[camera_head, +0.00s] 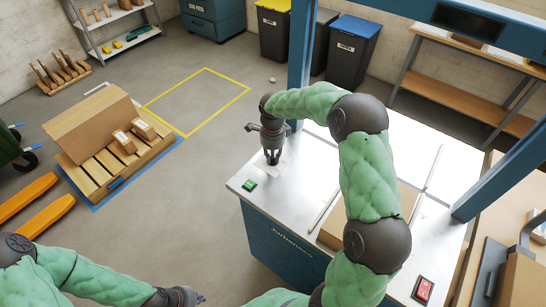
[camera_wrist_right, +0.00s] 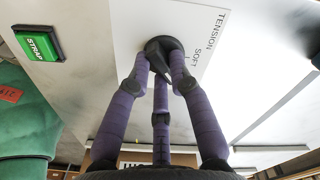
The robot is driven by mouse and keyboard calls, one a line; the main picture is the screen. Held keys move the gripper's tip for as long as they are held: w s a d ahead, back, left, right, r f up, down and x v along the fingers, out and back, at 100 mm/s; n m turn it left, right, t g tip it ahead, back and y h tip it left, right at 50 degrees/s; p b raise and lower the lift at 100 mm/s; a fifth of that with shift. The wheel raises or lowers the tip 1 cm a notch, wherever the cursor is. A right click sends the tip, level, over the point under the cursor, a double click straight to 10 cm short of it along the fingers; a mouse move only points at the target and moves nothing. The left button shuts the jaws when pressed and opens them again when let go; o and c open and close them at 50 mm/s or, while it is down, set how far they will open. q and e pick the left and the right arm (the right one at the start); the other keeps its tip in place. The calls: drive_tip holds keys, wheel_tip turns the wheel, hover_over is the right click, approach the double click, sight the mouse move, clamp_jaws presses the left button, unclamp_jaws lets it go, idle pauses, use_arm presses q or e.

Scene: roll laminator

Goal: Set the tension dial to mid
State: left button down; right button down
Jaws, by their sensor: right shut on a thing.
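The tension dial (camera_wrist_right: 165,46) is a dark round knob on a white label plate (camera_wrist_right: 200,25) printed TENSION and SOFT, seen in the right wrist view. My right gripper (camera_wrist_right: 163,62) is shut on the dial, its purple fingers around the knob. The fingers hide part of the knob, and I cannot tell its exact setting. In the head view my right gripper (camera_head: 272,158) points down at the near left corner of the machine's top (camera_head: 315,160), hiding the dial. My left gripper (camera_head: 188,297) is low at the bottom edge, away from the machine; its fingers are unclear.
A green STRAP button (camera_wrist_right: 40,43) sits beside the dial, also visible in the head view (camera_head: 249,185). A red switch (camera_head: 423,289) is at the machine's near right. A blue post (camera_head: 301,55) rises behind my right gripper. A pallet with boxes (camera_head: 110,160) stands at the left.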

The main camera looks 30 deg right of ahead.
sight(272, 158)
drive_tip(key=shift+m, duration=1)
drive_tip(key=c, duration=1.1)
unclamp_jaws()
drive_tip(key=shift+r, duration=0.1)
wheel_tip(272, 158, up, 12)
drive_tip(key=shift+f, duration=0.1)
